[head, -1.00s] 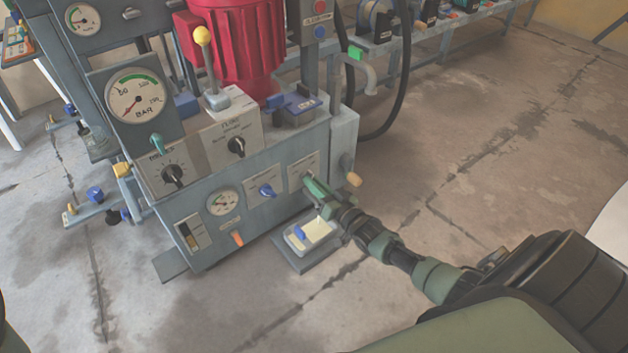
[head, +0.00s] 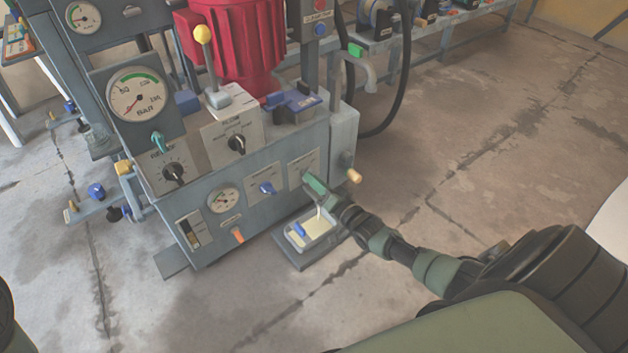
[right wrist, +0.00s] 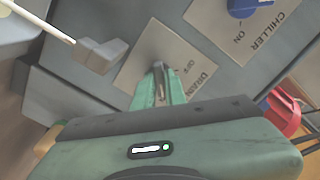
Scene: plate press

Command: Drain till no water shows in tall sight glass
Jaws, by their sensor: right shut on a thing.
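My right gripper (head: 315,187) is shut at the drain control on the lower right of the press tank's front. In the right wrist view its green fingers (right wrist: 162,84) close on the drain handle, which they mostly hide, over a plate (right wrist: 180,75) lettered DRAIN and OFF. A pale stream (head: 319,211) falls below the gripper into a tray (head: 289,238) of pale yellowish liquid with a blue thing in it. A narrow upright sight glass (head: 188,232) is at the tank's lower left front. It looks dark above and amber below; any water layer is too small to tell. My left gripper is out of view.
A blue chiller knob (head: 267,188) sits left of the drain; it also shows in the right wrist view (right wrist: 243,8). The floor right of the press is clear.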

